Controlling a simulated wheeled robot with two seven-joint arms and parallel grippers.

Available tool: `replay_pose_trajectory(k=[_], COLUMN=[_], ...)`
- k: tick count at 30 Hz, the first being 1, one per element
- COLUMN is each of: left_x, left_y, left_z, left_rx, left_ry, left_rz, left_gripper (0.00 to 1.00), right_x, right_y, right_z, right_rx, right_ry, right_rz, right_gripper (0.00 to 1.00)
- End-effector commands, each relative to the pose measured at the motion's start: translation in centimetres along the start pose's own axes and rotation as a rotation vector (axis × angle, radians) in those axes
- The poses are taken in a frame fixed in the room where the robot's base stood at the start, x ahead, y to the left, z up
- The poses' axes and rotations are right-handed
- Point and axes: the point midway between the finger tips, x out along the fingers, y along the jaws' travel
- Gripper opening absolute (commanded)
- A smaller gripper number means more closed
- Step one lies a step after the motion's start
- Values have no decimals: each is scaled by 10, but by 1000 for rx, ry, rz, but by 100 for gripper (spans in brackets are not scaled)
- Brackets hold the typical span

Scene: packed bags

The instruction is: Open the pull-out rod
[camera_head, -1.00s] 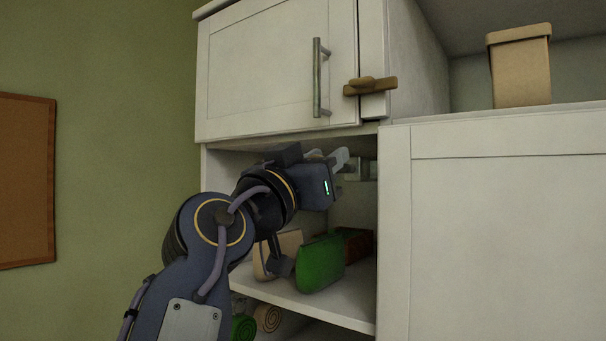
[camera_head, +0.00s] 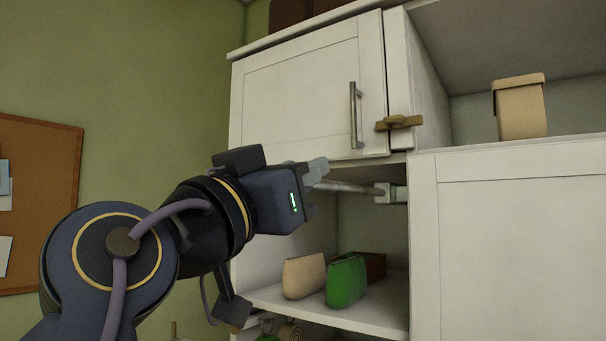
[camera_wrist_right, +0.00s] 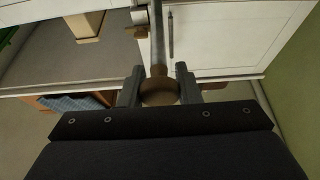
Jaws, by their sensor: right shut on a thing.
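The pull-out rod (camera_head: 345,187) is a grey metal bar under the upper cabinet door, running out from a pale mount (camera_head: 389,193) at the cabinet's inner side. My right gripper (camera_head: 318,173) is at the rod's outer end, in front of the open compartment. In the right wrist view the gripper (camera_wrist_right: 158,84) has its two fingers on either side of a round brown knob (camera_wrist_right: 159,94) at the end of the rod (camera_wrist_right: 157,40), shut on it. The knob is hidden by the gripper in the head view. My left gripper is not seen.
A beige bag (camera_head: 304,277) and a green bag (camera_head: 346,283) stand on the shelf below the rod, with a brown box (camera_head: 374,266) behind. The closed upper door (camera_head: 300,100) has a bar handle (camera_head: 355,115). A beige bin (camera_head: 521,108) stands at right.

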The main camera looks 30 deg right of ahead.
Motion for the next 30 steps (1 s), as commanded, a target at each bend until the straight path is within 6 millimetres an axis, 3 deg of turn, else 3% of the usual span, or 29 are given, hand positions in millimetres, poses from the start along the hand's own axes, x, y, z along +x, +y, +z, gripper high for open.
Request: replay_pose_trajectory(k=[8,9,13,23,30], left_x=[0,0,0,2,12], left_y=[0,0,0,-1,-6], left_z=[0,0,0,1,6], left_rx=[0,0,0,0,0], left_ry=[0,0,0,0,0], left_rz=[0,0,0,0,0], left_gripper=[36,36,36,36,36], right_x=[0,0,0,-5,-43], right_y=[0,0,0,0,-1], right_z=[0,0,0,0,2], right_rx=[0,0,0,0,1], right_ry=[0,0,0,2,4], right_rz=[0,0,0,-1,-3], right_gripper=[0,35,52,52,52])
